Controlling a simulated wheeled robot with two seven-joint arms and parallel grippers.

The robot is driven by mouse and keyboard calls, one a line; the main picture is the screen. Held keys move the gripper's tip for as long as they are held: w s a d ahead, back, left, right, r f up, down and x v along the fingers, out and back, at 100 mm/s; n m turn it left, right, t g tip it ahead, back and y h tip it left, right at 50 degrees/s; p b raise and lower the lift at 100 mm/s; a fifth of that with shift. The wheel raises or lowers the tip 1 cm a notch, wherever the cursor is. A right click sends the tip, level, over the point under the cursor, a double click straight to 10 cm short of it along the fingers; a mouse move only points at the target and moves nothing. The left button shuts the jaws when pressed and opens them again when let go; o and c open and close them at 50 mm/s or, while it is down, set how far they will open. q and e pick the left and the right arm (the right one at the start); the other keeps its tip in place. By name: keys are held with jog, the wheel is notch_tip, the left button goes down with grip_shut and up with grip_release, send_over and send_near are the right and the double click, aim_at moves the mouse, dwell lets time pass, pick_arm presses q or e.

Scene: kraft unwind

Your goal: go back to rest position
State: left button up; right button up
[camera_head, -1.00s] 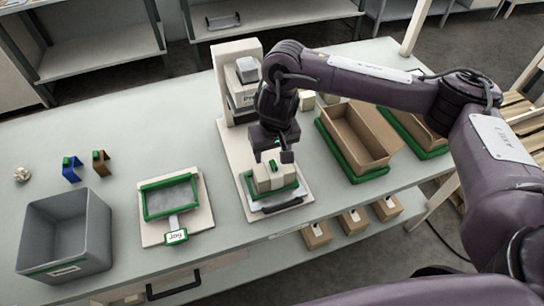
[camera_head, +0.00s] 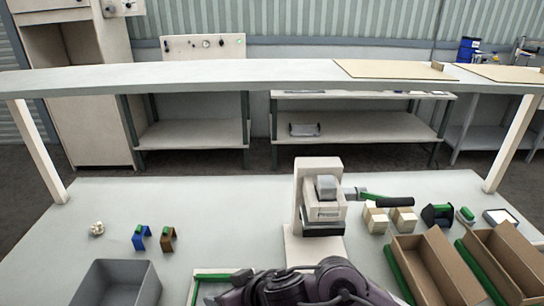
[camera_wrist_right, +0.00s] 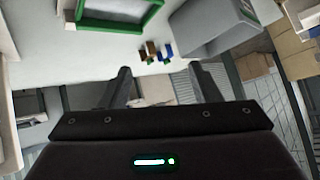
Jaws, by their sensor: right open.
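My right arm (camera_head: 310,286) lies low along the bottom edge of the head view, in front of the press-like stand (camera_head: 322,212). Its gripper cannot be made out there. In the right wrist view my right gripper (camera_wrist_right: 161,82) has its two fingers spread wide, with nothing between them. Beyond the fingers that view shows the bench top, a green-framed tray (camera_wrist_right: 122,26) and the grey bin (camera_wrist_right: 212,44). My left gripper is in neither view.
The grey bin (camera_head: 118,268) is at the lower left, near blue (camera_head: 140,238) and brown (camera_head: 167,239) clips. Open cardboard boxes (camera_head: 430,262) and small blocks (camera_head: 376,218) are at the right. A raised shelf (camera_head: 250,76) spans the back. The back-left bench is clear.

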jog(key=d+m+t+h, duration=0.2)
jog(key=d+m+h, duration=0.2)
jog(key=d, duration=0.8)
jog(key=s+d+f+m+g+h, duration=0.1)
jog(key=s+d+f+g+h, duration=0.1)
jog(key=s+d+f, duration=0.35)
jog(key=s+d+f+m+g+h, duration=0.1)
jog(key=s+d+f+g+h, duration=0.1)
jog(key=s+d, duration=0.7)
notch_tip(320, 180, down, 34)
jog(key=d+g+b, duration=0.2)
jog(key=b, duration=0.2)
jog(key=s+d+f+n+b, duration=0.1)
jog(key=s+d+f+b, duration=0.1)
jog(key=s+f, duration=1.7)
jog(key=shift+d+f+g, duration=0.4)
jog(key=shift+d+f, duration=0.2)
jog(key=shift+d, duration=0.1)
